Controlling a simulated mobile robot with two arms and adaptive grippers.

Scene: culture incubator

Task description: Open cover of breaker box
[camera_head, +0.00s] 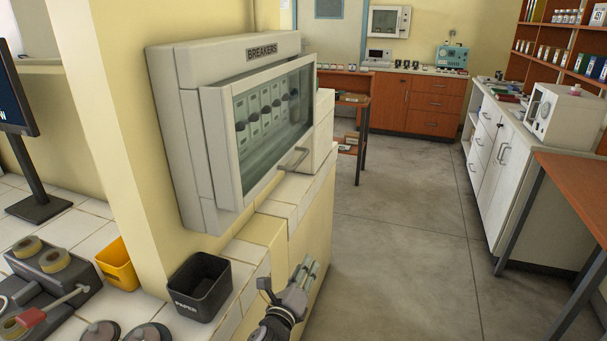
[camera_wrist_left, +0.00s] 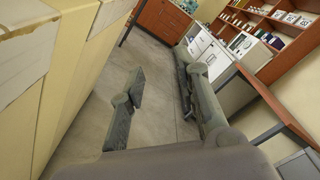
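The breaker box (camera_head: 180,120), pale grey and labelled "BREAKERS", is mounted on the yellow wall in the head view. Its cover (camera_head: 223,140) is a pale frame with a clear pane, and it appears shut. A row of breaker switches shows behind the pane. A metal bar handle (camera_head: 294,159) sticks out near the cover's lower edge. My left gripper (camera_head: 308,264) is below the handle and apart from it, with nothing held. In the left wrist view its two fingers (camera_wrist_left: 160,66) are spread apart over the floor. My right gripper is in neither view.
A tiled ledge (camera_head: 265,228) runs under the box. A black paper bin (camera_head: 200,288), a yellow bin (camera_head: 117,264) and tape rolls (camera_head: 54,262) stand on the counter at left. Open floor (camera_head: 400,250) lies to the right, before white cabinets (camera_head: 495,150).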

